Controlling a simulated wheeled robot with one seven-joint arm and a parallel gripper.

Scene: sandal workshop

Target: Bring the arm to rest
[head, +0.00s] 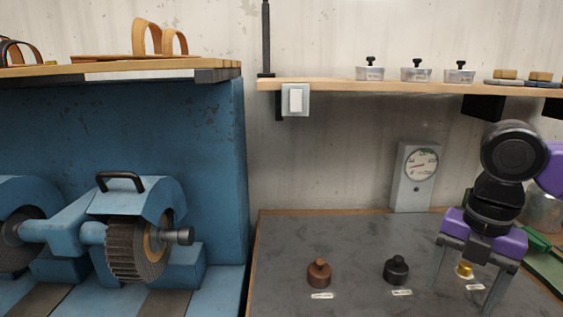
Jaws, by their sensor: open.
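My gripper (465,283) hangs from my arm at the right of the head view, over the grey bench mat. Its two fingers point down and stand wide apart. A small brass piece (465,270) shows between the fingers in the picture. I cannot tell whether it lies at the same depth as the fingertips. Nothing appears gripped. My arm comes in from the right edge, with its upper links partly out of the frame.
The mat (340,245) also bears a brown knobbed piece (319,272) and a black one (396,270), with labels in front. A gauge (416,176) stands behind. A shelf (330,87) with lidded tubs runs above. A blue grinding machine (130,225) fills the left.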

